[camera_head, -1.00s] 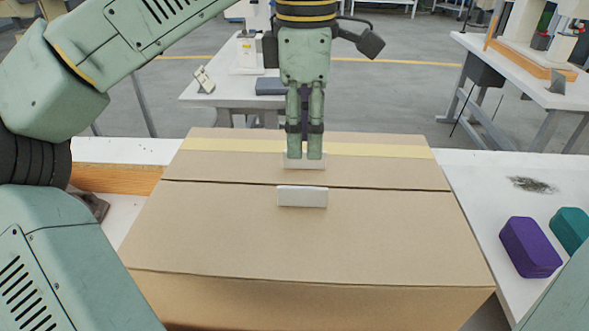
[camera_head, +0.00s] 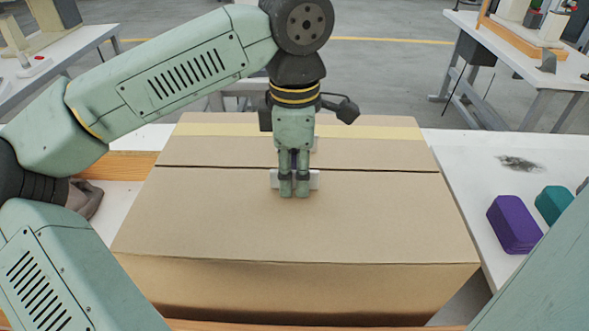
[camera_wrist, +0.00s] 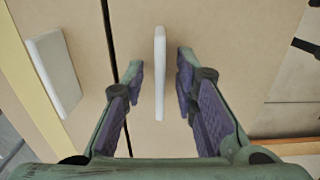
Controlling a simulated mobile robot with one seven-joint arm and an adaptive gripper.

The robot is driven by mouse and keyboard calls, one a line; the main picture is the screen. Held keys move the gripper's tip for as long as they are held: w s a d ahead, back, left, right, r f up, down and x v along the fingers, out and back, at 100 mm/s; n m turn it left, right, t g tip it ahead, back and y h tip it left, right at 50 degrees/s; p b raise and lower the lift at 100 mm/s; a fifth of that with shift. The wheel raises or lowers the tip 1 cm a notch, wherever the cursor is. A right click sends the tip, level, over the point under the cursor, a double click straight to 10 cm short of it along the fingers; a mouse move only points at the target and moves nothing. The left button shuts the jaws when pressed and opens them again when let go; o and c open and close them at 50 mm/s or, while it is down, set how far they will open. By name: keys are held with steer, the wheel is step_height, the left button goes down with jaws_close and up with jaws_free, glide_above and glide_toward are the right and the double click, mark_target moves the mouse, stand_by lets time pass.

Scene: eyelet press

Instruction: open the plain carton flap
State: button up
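The closed brown carton (camera_head: 290,290) has two top flaps meeting at a dark seam. The near, plain flap (camera_head: 210,215) lies flat and bears a white upright tab (camera_head: 316,180). The far flap (camera_head: 220,150) carries a yellow strip and has its own white tab, mostly hidden behind my gripper in the head view. My gripper (camera_head: 294,190) points down at the plain flap's tab. In the wrist view the tab (camera_wrist: 160,75) stands between the two open fingers (camera_wrist: 160,85), with a gap on both sides. The far flap's tab (camera_wrist: 53,72) is left of the fingers.
The carton stands on a white workbench (camera_head: 465,190) with a wooden edge. A purple block (camera_head: 514,224) and a teal block (camera_head: 553,204) lie right of it. Other benches stand behind, beyond open floor.

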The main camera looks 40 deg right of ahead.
steer(key=shift+c, duration=0.2)
jaws_close()
stand_by(0.6)
